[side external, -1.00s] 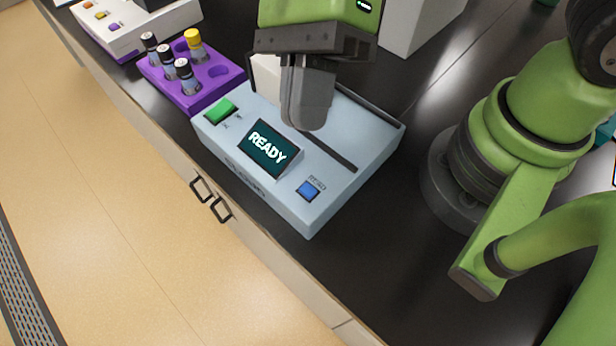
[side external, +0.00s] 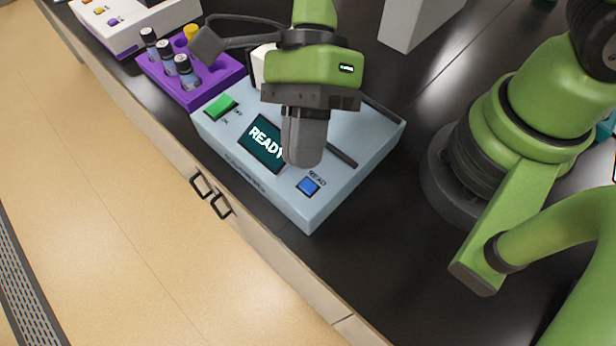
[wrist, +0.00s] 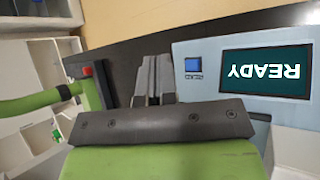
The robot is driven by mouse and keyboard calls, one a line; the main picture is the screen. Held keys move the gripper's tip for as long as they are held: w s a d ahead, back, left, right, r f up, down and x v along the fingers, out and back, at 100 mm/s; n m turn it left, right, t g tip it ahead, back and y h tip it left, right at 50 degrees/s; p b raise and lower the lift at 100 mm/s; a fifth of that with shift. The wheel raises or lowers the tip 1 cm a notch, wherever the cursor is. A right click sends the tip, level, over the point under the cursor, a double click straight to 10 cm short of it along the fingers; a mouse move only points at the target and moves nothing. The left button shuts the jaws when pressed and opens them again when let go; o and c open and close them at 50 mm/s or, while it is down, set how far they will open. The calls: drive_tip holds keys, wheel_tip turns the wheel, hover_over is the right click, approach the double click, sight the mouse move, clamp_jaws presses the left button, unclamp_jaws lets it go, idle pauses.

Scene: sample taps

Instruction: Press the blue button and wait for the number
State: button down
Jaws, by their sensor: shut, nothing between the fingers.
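The blue button (side external: 307,186), labelled READ, is on the top of a pale blue-grey device (side external: 345,190) near its front right corner. It also shows in the wrist view (wrist: 193,65), right of my fingers. The device's dark screen (side external: 262,143) reads READY; my gripper hides its right edge in the side view. The screen is upside down in the wrist view (wrist: 265,72).
A green button (side external: 221,105) is at the device's left end. A purple rack (side external: 200,95) with several vials stands to the left. A white box with coloured buttons (side external: 125,25) is at the far left. Black counter lies right of the device.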

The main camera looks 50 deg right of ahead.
sight(304, 183)
drive_tip(key=shift+f, duration=1.95)
drive_tip(key=shift+f, duration=0.1)
idle(0.5)
drive_tip(key=shift+f, duration=0.3)
drive_tip(key=shift+f, duration=0.35)
idle(0.6)
drive_tip(key=shift+r, duration=0.8)
drive_tip(key=shift+r, duration=2.5)
